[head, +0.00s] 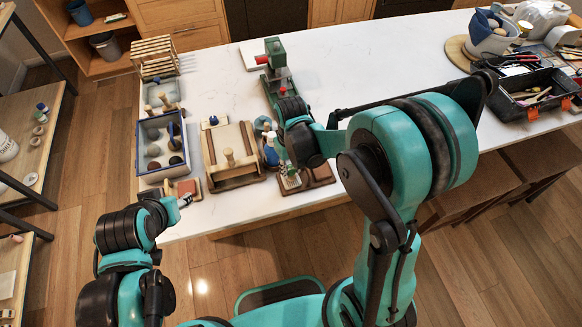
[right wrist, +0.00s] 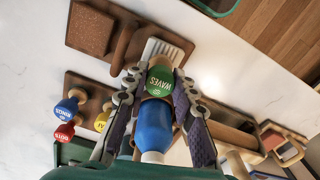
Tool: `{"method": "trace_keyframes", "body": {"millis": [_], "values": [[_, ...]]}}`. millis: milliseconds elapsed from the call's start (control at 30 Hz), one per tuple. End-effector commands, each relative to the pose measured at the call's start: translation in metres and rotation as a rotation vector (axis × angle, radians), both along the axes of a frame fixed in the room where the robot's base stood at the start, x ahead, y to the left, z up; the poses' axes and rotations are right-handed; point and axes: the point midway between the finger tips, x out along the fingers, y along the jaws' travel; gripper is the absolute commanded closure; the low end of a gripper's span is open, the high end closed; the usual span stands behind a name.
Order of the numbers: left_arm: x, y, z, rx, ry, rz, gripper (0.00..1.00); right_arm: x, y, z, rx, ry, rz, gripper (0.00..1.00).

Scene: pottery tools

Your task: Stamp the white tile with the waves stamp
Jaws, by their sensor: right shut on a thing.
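The waves stamp (right wrist: 160,80) has a round green top with white lettering. In the right wrist view it sits between the two fingers of my right gripper (right wrist: 158,92), which is shut on it. In the head view the right gripper (head: 290,168) is low over the counter's near edge. Just past the stamp lies a pale ridged piece (right wrist: 168,52); I cannot tell whether it is the white tile. The stamp's lower face is hidden. My left gripper (head: 186,200) is by the counter's near left corner, apart from the stamp; its jaw opening is unclear.
A blue bottle (right wrist: 153,128) stands close beside the held stamp. Blue, red and yellow-topped stamps sit on a wooden rack (right wrist: 78,87). A brown tile (right wrist: 90,30) lies on a board. A blue-rimmed tray (head: 140,148) stands left; the counter's middle (head: 350,70) is clear.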

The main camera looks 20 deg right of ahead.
Motion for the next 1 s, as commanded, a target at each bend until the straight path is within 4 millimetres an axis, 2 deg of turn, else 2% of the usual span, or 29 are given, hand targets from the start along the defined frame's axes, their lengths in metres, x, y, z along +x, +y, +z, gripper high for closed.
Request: {"method": "trace_keyframes", "body": {"millis": [567,1000], "values": [[-0.0001,0.0000,-0.0090,0.000,0.000,0.000,0.53,0.0000,0.0000,-0.0095,0.000,0.000,0.000,0.99],[0.0000,0.0000,-0.0082,0.000,0.000,0.000,0.53,0.0000,0.0000,-0.0087,0.000,0.000,0.000,0.99]]}}
